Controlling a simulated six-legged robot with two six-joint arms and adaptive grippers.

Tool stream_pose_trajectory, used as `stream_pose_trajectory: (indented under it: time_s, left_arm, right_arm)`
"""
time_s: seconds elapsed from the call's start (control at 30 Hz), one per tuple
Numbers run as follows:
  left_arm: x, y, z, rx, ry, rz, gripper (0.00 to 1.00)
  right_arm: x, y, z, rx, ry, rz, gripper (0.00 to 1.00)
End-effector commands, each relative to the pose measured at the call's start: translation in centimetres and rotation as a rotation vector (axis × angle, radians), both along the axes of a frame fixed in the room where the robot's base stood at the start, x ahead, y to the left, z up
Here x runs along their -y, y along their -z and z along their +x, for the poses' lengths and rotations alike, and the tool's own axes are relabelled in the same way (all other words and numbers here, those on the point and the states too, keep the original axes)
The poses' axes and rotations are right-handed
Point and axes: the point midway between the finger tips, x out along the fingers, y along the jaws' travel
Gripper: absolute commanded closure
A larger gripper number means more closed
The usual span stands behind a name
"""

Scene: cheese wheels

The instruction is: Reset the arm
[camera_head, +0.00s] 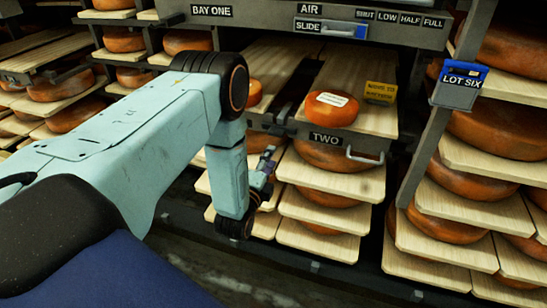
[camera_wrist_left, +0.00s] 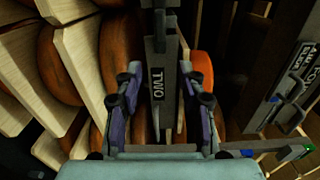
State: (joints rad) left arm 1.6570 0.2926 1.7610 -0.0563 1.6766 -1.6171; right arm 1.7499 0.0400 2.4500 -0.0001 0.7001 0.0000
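My left arm (camera_head: 150,118) comes in from the left in the head view and bends down at the elbow in front of the shelves. My left gripper (camera_head: 264,172) shows partly beyond the forearm, near the shelf boards below the TWO label. In the left wrist view the left gripper (camera_wrist_left: 160,72) has its two fingers apart with nothing held between them. The TWO label plate (camera_wrist_left: 157,85) shows beyond the gap between the fingers. My right gripper is in neither view.
A cheese wheel with a white label (camera_head: 332,108) lies on the board above the TWO plate (camera_head: 327,138), beside a yellow note (camera_head: 380,92). A metal handle (camera_head: 365,157) juts out. A LOT SIX tag (camera_head: 460,85) hangs on the right upright. Floor (camera_head: 240,280) shows below.

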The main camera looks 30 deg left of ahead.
Motion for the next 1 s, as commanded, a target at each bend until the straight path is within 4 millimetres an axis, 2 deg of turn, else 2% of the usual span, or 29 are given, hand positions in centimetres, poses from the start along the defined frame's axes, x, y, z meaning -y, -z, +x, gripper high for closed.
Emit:
stream_pose_trajectory:
  time_s: [0.27, 0.37, 0.47, 0.57, 0.67, 0.77, 0.87, 0.9, 0.97, 1.0]
  left_arm:
    - [0.0, 0.0, 0.0, 0.003, 0.0, -0.011, 0.6]
    - [0.0, 0.5, 0.0, 0.0, 0.0, -0.093, 0.6]
    - [0.2, 2.5, -0.5, -0.05, -0.015, -0.276, 0.6]
    - [0.9, 5.8, -2.7, -0.154, -0.061, -0.517, 0.6]
    - [2.5, 9.2, -5.9, -0.28, -0.139, -0.753, 0.6]
    - [4.6, 12.2, -10.0, -0.413, -0.255, -0.974, 0.6]
    - [6.9, 14.5, -15.2, -0.552, -0.417, -1.172, 0.6]
    - [7.8, 15.2, -17.6, -0.607, -0.493, -1.239, 0.6]
    - [9.1, 15.9, -21.3, -0.684, -0.616, -1.321, 0.6]
    - [9.9, 16.1, -23.8, -0.732, -0.702, -1.364, 0.6]
  right_arm:
    - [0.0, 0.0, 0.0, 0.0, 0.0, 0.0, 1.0]
    - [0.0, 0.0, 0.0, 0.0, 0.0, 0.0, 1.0]
    - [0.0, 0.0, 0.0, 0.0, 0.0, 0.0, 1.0]
    - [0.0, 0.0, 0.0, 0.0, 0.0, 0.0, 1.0]
    - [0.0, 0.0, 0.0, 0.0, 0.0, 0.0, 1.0]
    - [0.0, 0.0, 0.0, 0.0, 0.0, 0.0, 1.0]
    - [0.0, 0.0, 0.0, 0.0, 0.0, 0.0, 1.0]
    - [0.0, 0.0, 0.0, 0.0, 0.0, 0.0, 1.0]
    - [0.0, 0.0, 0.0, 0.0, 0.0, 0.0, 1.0]
    - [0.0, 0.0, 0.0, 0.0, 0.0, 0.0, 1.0]
